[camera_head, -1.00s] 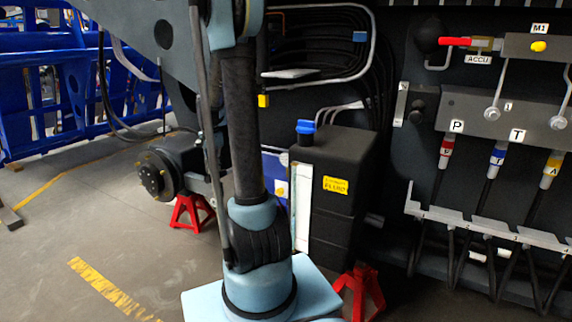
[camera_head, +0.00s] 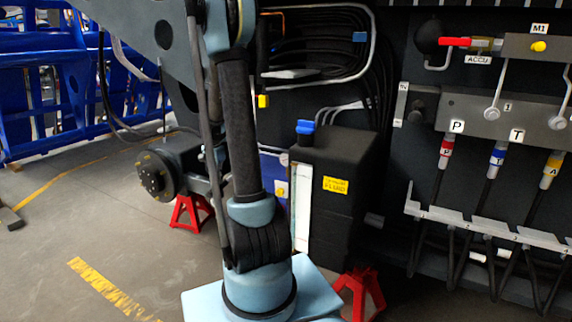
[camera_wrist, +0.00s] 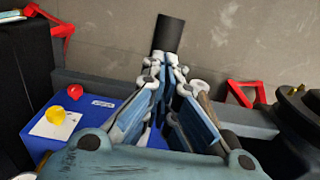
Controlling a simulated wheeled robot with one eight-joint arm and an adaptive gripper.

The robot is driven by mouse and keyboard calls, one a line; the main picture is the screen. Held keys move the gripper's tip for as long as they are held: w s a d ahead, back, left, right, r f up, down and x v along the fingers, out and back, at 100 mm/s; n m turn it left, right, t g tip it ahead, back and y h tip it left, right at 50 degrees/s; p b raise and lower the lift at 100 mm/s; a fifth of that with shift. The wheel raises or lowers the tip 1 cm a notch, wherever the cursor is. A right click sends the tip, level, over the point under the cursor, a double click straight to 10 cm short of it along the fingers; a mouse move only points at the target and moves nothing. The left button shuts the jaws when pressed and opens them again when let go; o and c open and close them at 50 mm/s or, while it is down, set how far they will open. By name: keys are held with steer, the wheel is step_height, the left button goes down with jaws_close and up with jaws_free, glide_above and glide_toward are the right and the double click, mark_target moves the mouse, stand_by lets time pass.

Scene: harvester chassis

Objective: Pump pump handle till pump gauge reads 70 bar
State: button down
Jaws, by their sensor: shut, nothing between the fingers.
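My gripper (camera_wrist: 165,64) is in the middle of the wrist view, its fingertips drawn together with nothing between them. A black cylinder (camera_wrist: 168,32), which looks like the grip of the pump handle, shows just beyond the fingertips. I cannot tell whether they touch it. My gripper is hidden in the head view. I cannot make out a pump gauge or any reading.
A black tank (camera_head: 335,195) with a blue cap stands right of my arm. Red stands (camera_head: 358,292) support the chassis. Hoses and a valve block (camera_head: 480,112) are at the right. Blue racks (camera_head: 70,85) stand at the left, with open floor in front.

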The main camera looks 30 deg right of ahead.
mark_target(218, 190)
steer(key=shift+w+d+f, duration=0.1)
steer(key=shift+d+f, duration=0.05)
steer(key=shift+f, duration=2.5)
step_height(218, 190, up, 12)
steer(key=shift+s+a+r, duration=0.25)
steer(key=shift+s+a, duration=0.05)
steer(key=shift+a, duration=0.15)
steer(key=shift+w+d+f, duration=0.15)
steer(key=shift+d+f, duration=0.05)
steer(key=shift+f, duration=2.3)
steer(key=shift+w+d+f, duration=0.1)
steer(key=shift+d+f, duration=0.05)
steer(key=shift+f, duration=3.6)
step_height(218, 190, up, 12)
steer(key=shift+s+a+r, duration=0.2)
steer(key=shift+s+a, duration=0.15)
steer(key=shift+a, duration=0.1)
